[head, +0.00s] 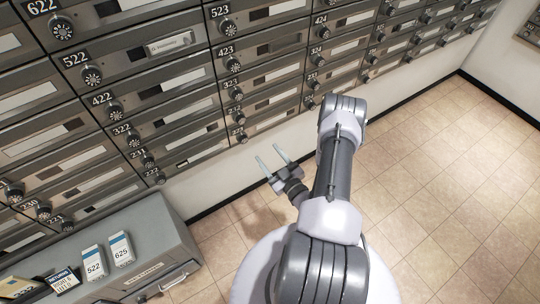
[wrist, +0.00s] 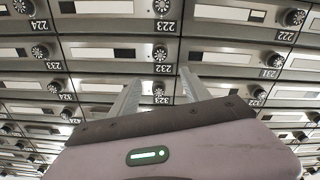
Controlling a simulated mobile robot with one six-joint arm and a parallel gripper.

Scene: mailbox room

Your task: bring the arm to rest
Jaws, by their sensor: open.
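My gripper (head: 271,161) is open and empty in the head view. Its two pale fingers stand apart and point toward the lower mailboxes, with the arm folded above my white base. In the wrist view my gripper (wrist: 160,92) shows its two fingers spread, with nothing between them. The mailbox wall (wrist: 100,54) fills the background there, its number labels upside down. I cannot tell the exact gap between fingertips and wall, but no contact shows.
The mailbox wall (head: 160,82) runs along the back. A grey cabinet (head: 155,230) at lower left holds boxes labelled 522 (head: 93,263) and 625 (head: 121,249), plus other packets (head: 62,280). The tiled floor (head: 440,190) on the right is clear.

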